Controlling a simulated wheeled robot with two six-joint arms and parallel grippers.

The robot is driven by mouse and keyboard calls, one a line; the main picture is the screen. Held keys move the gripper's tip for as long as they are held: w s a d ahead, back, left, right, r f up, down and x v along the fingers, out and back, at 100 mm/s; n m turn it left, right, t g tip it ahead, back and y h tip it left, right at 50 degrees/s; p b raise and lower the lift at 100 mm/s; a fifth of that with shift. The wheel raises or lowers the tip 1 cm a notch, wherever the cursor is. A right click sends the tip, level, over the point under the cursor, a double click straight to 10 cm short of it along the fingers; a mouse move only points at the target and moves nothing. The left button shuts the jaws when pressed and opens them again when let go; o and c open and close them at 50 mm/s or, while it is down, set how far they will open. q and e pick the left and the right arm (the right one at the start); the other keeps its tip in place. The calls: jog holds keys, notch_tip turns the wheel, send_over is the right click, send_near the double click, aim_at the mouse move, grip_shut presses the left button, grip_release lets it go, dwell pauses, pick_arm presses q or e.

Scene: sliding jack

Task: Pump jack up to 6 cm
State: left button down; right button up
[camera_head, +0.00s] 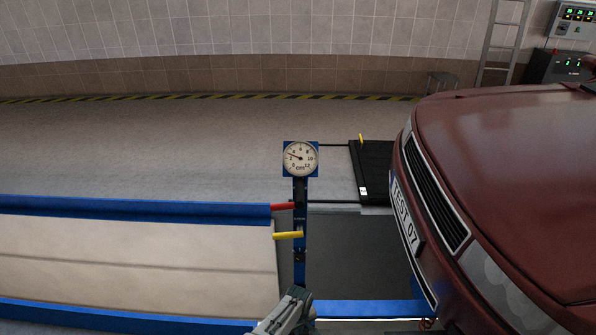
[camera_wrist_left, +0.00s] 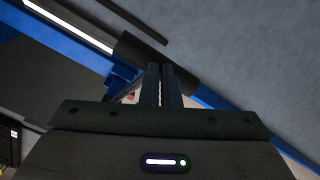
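The jack's dial gauge (camera_head: 300,158) has a white face on a blue plate. Its needle points left and slightly up, on the low side of the scale; the exact reading is too small to tell. It tops a blue post (camera_head: 300,222) with a red lever (camera_head: 284,206) and, below it, a yellow lever (camera_head: 288,235), both pointing left. My left gripper (camera_head: 297,298) is low at the foot of the post. In the left wrist view its fingers (camera_wrist_left: 161,70) are close together over a thick black cylinder (camera_wrist_left: 140,52); whether they grip anything is hidden. My right gripper is not in view.
A dark red car (camera_head: 520,170) stands close on the right, with its front facing the post. Blue rails (camera_head: 130,207) border a pale platform (camera_head: 130,262) on the left. A black plate (camera_head: 375,168) with a small yellow lever lies behind.

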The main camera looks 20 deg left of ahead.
pick_arm(q)
jog(key=f, duration=0.1)
jog(key=s+f+b, duration=0.1)
jog(key=f, duration=0.1)
jog(key=s+f+b, duration=0.1)
jog(key=f, duration=0.1)
jog(key=shift+d, duration=0.15)
notch_tip(320, 180, down, 7)
jog(key=s+b, duration=0.2)
jog(key=b, duration=0.4)
jog(key=shift+w+a+r+p, duration=0.15)
jog(key=shift+w+r+p, duration=0.8)
jog(key=shift+r+p, duration=1.25)
jog(key=shift+w+a+r+p, duration=0.2)
jog(key=shift+w+r+p, duration=1.05)
jog(key=shift+r, duration=1.5)
jog(key=shift+w+a+r+p, duration=0.15)
jog(key=shift+w+r+p, duration=0.55)
jog(key=shift+r+p, duration=1.6)
jog(key=shift+r+b, duration=0.15)
jog(key=shift+b, duration=0.2)
